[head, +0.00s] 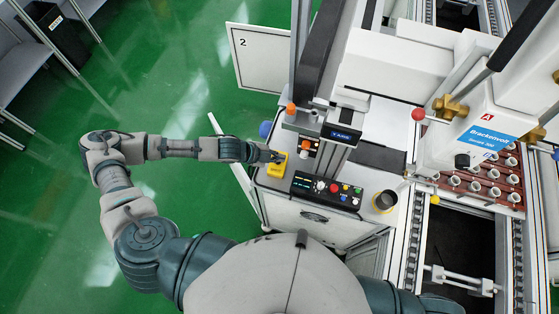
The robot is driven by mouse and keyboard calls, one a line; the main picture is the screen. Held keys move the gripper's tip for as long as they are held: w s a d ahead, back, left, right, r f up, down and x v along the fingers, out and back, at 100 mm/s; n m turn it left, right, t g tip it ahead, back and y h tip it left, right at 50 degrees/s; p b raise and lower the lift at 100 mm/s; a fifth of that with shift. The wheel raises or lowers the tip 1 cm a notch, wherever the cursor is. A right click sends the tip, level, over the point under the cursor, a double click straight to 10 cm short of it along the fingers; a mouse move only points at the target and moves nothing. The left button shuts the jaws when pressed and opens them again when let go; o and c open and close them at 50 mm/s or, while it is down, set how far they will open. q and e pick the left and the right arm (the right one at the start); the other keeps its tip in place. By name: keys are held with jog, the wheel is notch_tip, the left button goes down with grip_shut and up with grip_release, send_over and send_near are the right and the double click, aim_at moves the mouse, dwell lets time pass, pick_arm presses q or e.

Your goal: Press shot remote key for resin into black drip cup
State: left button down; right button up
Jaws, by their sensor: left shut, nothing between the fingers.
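My left gripper (277,157) is at the end of the arm that comes in from the left. It is shut and empty, with its fingertips at the yellow remote (273,169) on the left part of the white cabinet top. I cannot tell whether they touch a key, as the gripper covers part of the remote. The black drip cup (393,196) stands at the right front of the cabinet top, with a yellowish patch by it. My right gripper is not in view.
A black control box (327,190) with coloured buttons lies between remote and cup. The dispensing column with its grey display (342,135) rises behind it. At right, a white resin machine (490,125) overhangs a conveyor with a brown tray (490,198) of several round parts.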

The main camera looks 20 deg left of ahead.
pick_arm(q)
jog(key=shift+a, duration=0.45)
jog(key=shift+a+f, duration=0.1)
jog(key=shift+a, duration=0.1)
jog(key=shift+d, duration=0.45)
jog(key=shift+a, duration=0.1)
jog(key=shift+a+f+p, duration=0.3)
jog(key=shift+a+f, duration=0.05)
jog(key=shift+a, duration=0.05)
jog(key=shift+d, duration=0.15)
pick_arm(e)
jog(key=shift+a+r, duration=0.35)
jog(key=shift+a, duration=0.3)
